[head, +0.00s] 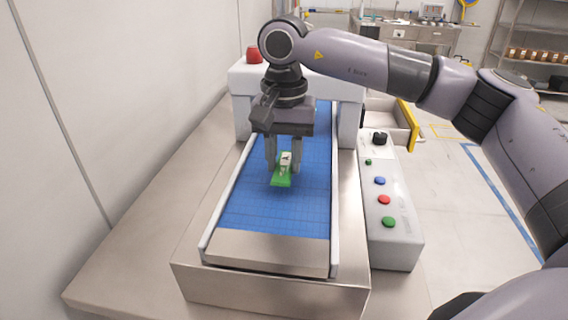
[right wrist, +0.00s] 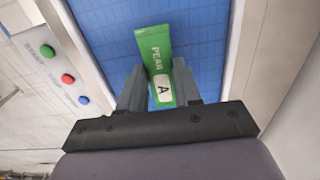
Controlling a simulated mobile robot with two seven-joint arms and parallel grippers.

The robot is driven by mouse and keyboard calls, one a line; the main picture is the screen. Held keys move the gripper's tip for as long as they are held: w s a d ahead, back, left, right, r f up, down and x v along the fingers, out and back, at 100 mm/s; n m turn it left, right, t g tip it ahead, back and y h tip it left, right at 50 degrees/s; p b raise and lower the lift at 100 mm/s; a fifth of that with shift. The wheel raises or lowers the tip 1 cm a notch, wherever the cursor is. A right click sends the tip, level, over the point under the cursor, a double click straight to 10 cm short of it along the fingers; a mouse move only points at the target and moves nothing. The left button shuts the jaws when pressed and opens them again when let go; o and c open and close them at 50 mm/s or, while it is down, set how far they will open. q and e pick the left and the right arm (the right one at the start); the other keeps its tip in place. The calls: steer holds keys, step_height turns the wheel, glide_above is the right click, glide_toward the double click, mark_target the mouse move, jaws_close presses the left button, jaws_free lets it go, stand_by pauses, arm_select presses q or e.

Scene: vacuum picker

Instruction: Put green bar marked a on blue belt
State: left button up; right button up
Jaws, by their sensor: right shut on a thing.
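The green bar (head: 282,180) has a white label with an A on it. It is between the fingers of my right gripper (head: 283,167), which points down over the middle of the blue belt (head: 260,212). In the right wrist view the green bar (right wrist: 157,68) shows the word PEAR and the A label, with the gripper fingers (right wrist: 160,92) closed on its two sides. The blue belt (right wrist: 105,45) lies behind it. I cannot tell whether the bar touches the belt or is just above it. My left gripper is not in view.
A white arch (head: 241,100) with a red button (head: 254,55) spans the belt's far end. A control box (head: 390,215) with coloured buttons stands to the belt's right. White side rails (head: 228,195) edge the belt. The belt's near part is clear.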

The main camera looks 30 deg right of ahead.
mark_target(284, 165)
steer(key=shift+f, duration=0.9)
steer(key=shift+f, duration=0.15)
steer(key=o, duration=1)
step_height(284, 165, up, 12)
steer(key=shift+r, duration=0.2)
